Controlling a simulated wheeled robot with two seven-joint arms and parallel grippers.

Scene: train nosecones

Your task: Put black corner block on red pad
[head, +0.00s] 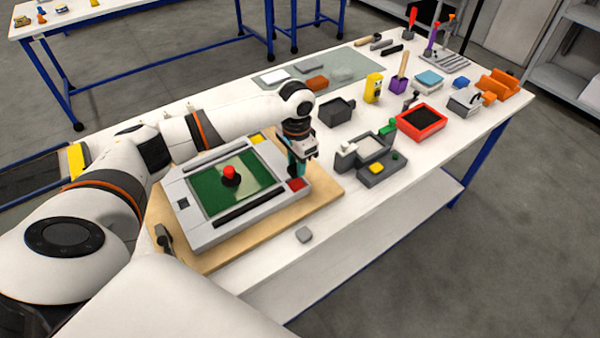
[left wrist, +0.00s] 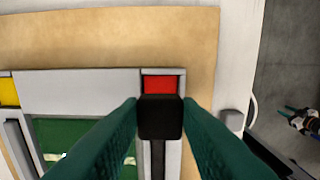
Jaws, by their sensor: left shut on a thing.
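The black corner block (left wrist: 160,117) is between the dark green fingers of my left gripper (left wrist: 160,112). The gripper is shut on it. In the head view the left gripper (head: 297,168) points down over the near right corner of the grey board, and I cannot make out the block there. The red pad (head: 298,184) is a small square on that corner. In the left wrist view the red pad (left wrist: 160,84) shows just beyond the block, which covers its nearer edge. I cannot tell whether they touch. My right gripper is not in view.
The grey board (head: 205,239) lies on a wooden base (head: 325,198), with a green panel, a red knob (head: 230,172) and a yellow pad (head: 257,139). A small grey block (head: 304,234) lies near the table's front edge. A grey fixture (head: 375,170) and red tray (head: 437,124) stand to the right.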

